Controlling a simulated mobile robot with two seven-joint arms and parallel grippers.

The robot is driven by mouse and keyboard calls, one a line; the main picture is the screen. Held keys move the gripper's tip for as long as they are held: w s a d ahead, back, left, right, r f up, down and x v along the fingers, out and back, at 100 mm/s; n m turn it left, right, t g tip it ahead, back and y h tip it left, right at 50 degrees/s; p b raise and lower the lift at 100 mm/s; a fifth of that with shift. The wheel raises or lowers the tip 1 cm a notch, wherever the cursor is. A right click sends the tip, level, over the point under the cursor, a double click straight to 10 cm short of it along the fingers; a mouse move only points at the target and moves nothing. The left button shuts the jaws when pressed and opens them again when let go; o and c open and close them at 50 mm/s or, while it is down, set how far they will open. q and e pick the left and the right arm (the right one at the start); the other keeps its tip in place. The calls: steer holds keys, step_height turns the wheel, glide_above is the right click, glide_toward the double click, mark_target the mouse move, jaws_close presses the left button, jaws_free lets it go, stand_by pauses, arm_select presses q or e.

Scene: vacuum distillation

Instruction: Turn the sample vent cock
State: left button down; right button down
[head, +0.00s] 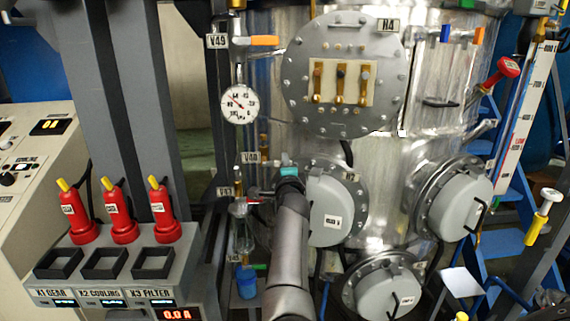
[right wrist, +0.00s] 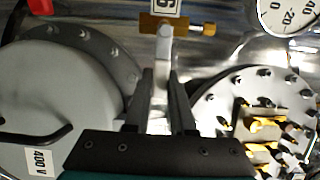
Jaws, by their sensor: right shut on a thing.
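The cock by the tag that seems to read V40 (head: 250,157) has a small brass part (head: 264,145) and sits left of the vessel. Its tag (right wrist: 165,8), brass stem (right wrist: 196,28) and pale grey lever (right wrist: 164,55) show in the right wrist view. My right gripper (head: 289,170) reaches it from below; my arm hides part of the area. In the right wrist view its dark fingers (right wrist: 163,92) are shut on the lever, one on each side. I cannot read the full tag there. My left gripper is not in view.
A round gauge (head: 240,104) hangs above left. The bolted plate H4 (head: 348,40) is above and the grey H2 cover (head: 335,205) is close right. A red-handled cock (head: 253,201) and glass piece (head: 242,235) are below. Red handles (head: 118,210) stand on the left console.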

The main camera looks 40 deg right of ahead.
steer(key=c, duration=0.8)
jaws_free()
steer(key=shift+o, duration=0.2)
steer(key=shift+f, duration=0.1)
